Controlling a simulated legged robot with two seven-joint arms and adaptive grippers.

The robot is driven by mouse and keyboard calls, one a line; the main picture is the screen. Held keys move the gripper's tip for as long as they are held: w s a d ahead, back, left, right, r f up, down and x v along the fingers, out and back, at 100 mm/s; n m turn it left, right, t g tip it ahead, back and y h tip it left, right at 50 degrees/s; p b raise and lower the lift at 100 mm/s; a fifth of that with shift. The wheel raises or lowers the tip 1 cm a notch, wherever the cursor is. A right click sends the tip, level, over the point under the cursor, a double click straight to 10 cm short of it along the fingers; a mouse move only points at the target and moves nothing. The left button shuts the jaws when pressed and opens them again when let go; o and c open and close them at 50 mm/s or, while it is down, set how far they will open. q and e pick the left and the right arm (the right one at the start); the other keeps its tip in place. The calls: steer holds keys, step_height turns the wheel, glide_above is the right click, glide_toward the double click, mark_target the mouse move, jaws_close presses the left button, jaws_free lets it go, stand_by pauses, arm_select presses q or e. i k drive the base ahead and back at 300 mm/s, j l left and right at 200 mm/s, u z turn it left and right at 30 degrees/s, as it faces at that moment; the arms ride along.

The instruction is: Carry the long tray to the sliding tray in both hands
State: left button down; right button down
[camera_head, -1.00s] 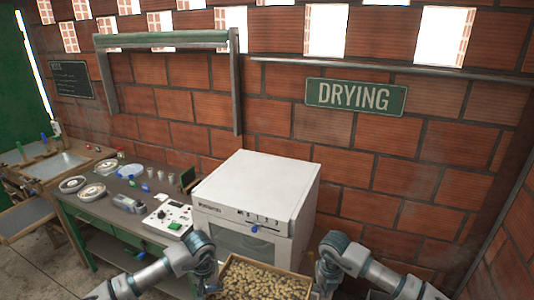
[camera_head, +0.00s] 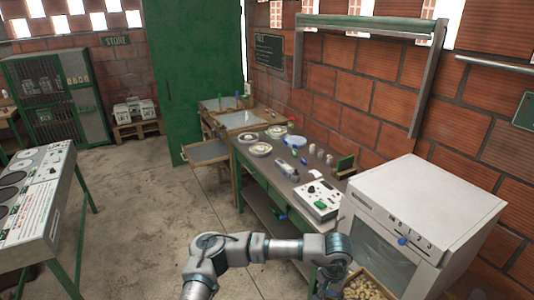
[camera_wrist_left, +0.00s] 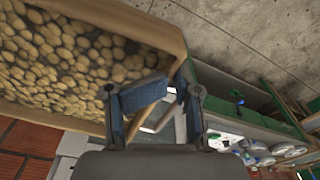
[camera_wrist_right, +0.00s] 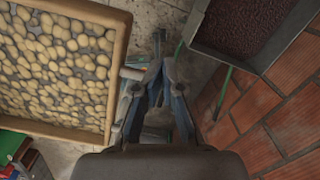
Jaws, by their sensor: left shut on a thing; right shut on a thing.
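The long tray (camera_head: 349,293) is a wooden-rimmed tray full of pale beans, cut off by the bottom edge of the head view. My left gripper (camera_head: 332,284) is at its left end. In the left wrist view the left gripper (camera_wrist_left: 160,95) is shut at the tray's rim (camera_wrist_left: 130,22). In the right wrist view my right gripper (camera_wrist_right: 157,85) is shut at the tray's opposite end, beside the rim (camera_wrist_right: 118,75); the exact contact is hard to see. A flat tray (camera_head: 207,152) sticks out from the wooden table beyond the green bench and looks like the sliding tray.
A white oven (camera_head: 420,205) stands close behind the long tray. A green bench (camera_head: 262,172) holds dishes and a meter (camera_head: 317,200). A panel table (camera_head: 35,195) stands at left, with open floor (camera_head: 140,210) between. A dark-filled tray (camera_wrist_right: 240,25) is near my right gripper.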

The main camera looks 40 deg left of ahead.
mark_target(202, 155)
steer(key=i+j, duration=0.3)
steer(key=j, duration=0.85)
steer(key=i+j, duration=0.35)
steer(key=j, duration=0.85)
steer(key=i+j, duration=0.3)
steer(key=j, duration=0.85)
steer(key=i+j, duration=0.35)
steer(key=j, duration=0.8)
steer(key=i+j, duration=0.3)
steer(key=j, duration=0.9)
steer(key=i+j, duration=0.3)
steer(key=j, duration=0.85)
steer(key=i+j, duration=0.35)
steer(key=j, duration=0.85)
steer(key=i+j+z, duration=0.1)
steer(key=i+j, duration=0.2)
steer(key=j, duration=0.85)
